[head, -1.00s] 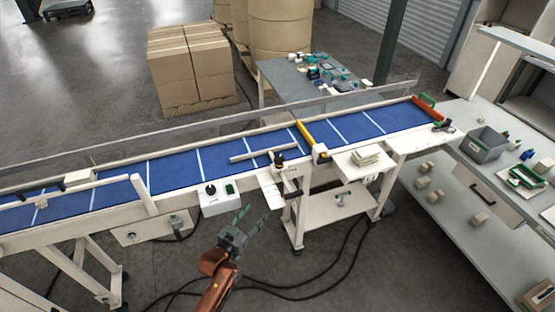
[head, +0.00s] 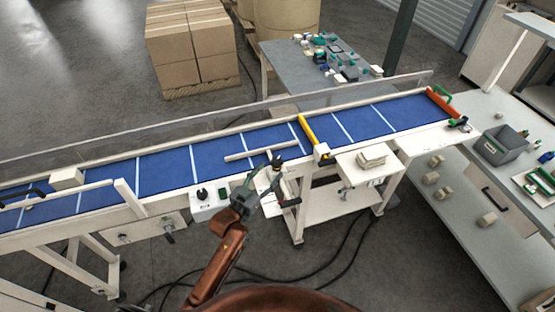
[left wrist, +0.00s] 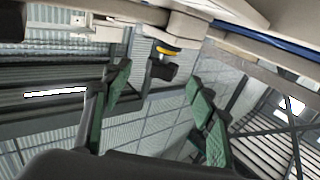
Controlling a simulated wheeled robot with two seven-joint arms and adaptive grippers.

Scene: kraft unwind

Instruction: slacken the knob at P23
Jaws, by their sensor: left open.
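A black knob (head: 277,161) stands on a white bracket at the conveyor's front edge in the head view. I cannot read a P23 label. My left gripper (head: 264,178) is open and empty just in front of this bracket, its fingers pointing toward the knob. In the left wrist view a black knob with a yellow band (left wrist: 162,68) shows beyond and between the open green fingers of the left gripper (left wrist: 157,80), apart from them. I cannot tell if it is the same knob. My right gripper is not in view.
The blue conveyor belt (head: 165,170) runs across behind the gripper. A white control box (head: 209,203) with a black knob and green switch is to its left. A black handle (head: 290,202) is just right of it. A side shelf (head: 365,162) holds pale pieces.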

